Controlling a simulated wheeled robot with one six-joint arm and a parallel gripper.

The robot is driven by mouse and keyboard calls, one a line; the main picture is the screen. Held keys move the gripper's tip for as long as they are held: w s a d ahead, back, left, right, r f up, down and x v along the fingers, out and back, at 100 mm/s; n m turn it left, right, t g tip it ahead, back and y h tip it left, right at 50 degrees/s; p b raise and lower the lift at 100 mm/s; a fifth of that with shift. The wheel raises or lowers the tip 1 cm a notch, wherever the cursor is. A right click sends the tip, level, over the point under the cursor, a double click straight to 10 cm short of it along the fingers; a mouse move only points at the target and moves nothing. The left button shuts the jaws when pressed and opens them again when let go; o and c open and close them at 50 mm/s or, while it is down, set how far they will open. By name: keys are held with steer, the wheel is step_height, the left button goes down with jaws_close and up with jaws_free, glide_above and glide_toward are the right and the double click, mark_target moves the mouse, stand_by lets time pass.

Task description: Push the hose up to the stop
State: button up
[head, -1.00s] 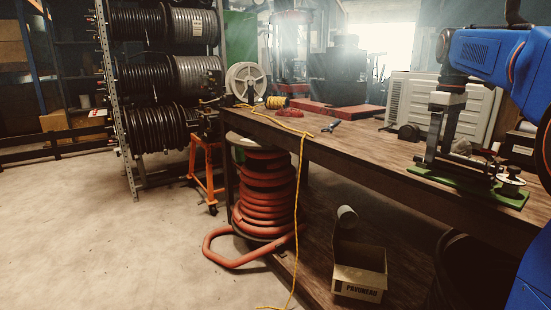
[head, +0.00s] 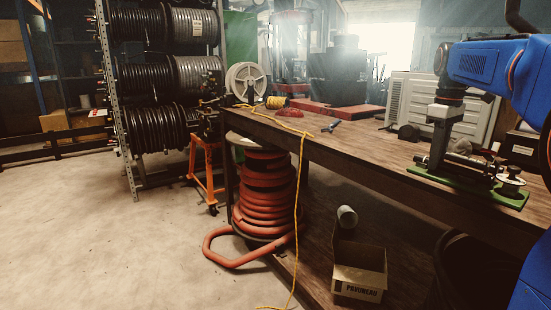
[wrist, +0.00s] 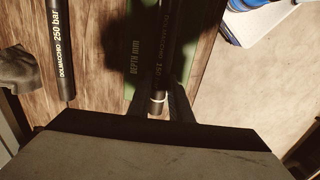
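The green base (head: 480,193) of the crimping fixture stands on the right of the bench in the head view. The wrist view shows a green strip marked "DEPTH mm" (wrist: 133,62). Beside the strip lies a black hose (wrist: 160,55) with "150" in its lettering and a white band (wrist: 158,96). My gripper (head: 432,162) points down over the left part of the fixture. In the wrist view its dark fingers (wrist: 160,103) stand on either side of the hose near the band. Shadow hides whether they touch it. The hose's far end and the stop are not clear.
A second black hose marked "250 bar" (wrist: 58,45) lies apart to the left in the wrist view. A grey object (wrist: 18,68) is at its left edge. The bench middle is clear.

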steer(key=shift+s+d, duration=0.65)
steer(key=shift+s, duration=0.25)
steer(key=shift+c, duration=0.3)
stand_by(0.5)
steer(key=o, duration=1.8)
steer(key=shift+r, duration=0.1)
steer(key=shift+r, duration=4.4)
steer(key=shift+s+a, duration=0.1)
